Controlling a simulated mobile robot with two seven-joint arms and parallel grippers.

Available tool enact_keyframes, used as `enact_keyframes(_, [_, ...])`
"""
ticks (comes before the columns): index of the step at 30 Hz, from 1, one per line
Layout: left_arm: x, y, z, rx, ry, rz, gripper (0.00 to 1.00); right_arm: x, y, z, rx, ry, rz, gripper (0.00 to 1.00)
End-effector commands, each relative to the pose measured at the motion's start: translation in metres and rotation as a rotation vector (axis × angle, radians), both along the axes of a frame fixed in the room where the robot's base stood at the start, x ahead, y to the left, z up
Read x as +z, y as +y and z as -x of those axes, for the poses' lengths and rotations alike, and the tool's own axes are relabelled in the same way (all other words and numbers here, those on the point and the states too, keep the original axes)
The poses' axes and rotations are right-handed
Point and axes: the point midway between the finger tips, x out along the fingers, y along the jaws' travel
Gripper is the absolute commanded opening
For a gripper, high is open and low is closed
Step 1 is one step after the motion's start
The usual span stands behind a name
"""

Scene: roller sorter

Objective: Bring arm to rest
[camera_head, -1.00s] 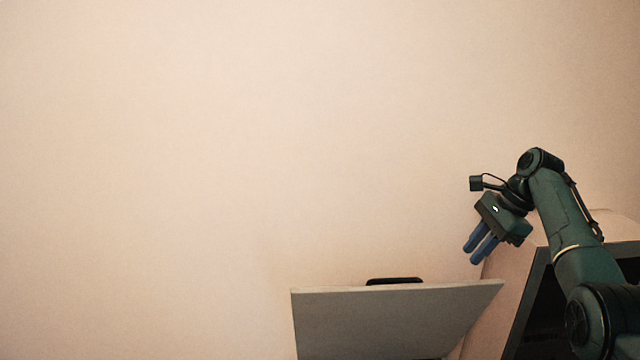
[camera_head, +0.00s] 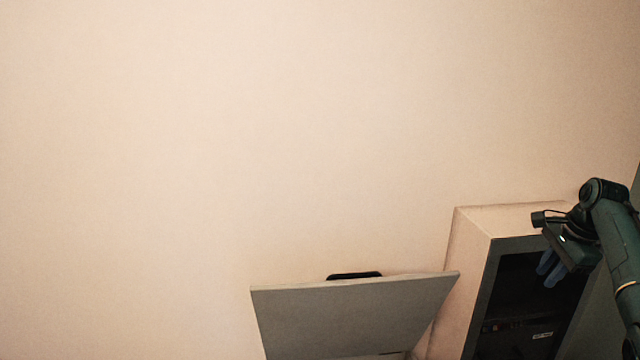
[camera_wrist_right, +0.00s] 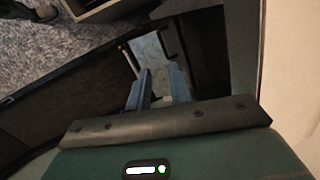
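My right arm comes in at the right edge of the head view. Its dark green gripper (camera_head: 548,270) hangs low, with two blue fingers pointing down and left in front of the cabinet's dark opening. In the right wrist view the two fingers of the right gripper (camera_wrist_right: 160,80) stand apart with nothing between them, so it is open and empty. My left arm and gripper do not show.
A pale cabinet (camera_head: 465,260) with a dark, open-looking front stands at lower right, behind the gripper. A grey tilted panel (camera_head: 350,315) with a black part at its top edge stands left of it. Grey speckled floor (camera_wrist_right: 60,55) shows in the wrist view.

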Motion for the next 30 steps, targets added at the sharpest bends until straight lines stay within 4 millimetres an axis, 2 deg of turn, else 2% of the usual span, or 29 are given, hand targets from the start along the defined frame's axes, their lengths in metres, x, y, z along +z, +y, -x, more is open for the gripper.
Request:
enact_keyframes(1, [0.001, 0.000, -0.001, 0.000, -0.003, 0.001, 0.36, -0.019, -0.003, 0.002, 0.035, 0.001, 0.054, 0.21])
enact_keyframes(8, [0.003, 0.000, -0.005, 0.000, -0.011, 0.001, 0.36, -0.107, -0.012, 0.016, 0.304, -0.021, 0.361, 0.21])
enact_keyframes(12, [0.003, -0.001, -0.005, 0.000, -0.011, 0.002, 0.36, -0.166, -0.003, 0.037, 0.573, -0.035, 0.571, 0.21])
enact_keyframes(14, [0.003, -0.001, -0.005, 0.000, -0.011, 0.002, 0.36, -0.189, 0.006, 0.049, 0.701, -0.044, 0.651, 0.21])
enact_keyframes(17, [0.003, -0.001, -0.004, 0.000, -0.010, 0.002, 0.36, -0.224, 0.027, 0.073, 0.923, -0.067, 0.768, 0.21])
enact_keyframes(20, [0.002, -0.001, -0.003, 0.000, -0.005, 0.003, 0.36, -0.254, 0.058, 0.103, 1.151, -0.106, 0.863, 0.21])
enact_keyframes(24, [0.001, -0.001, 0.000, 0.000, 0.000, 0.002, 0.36, -0.286, 0.111, 0.155, 1.463, -0.194, 0.963, 0.21])
enact_keyframes(30, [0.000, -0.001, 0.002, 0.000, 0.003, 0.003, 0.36, -0.300, 0.182, 0.225, 1.780, -0.356, 1.047, 0.21])
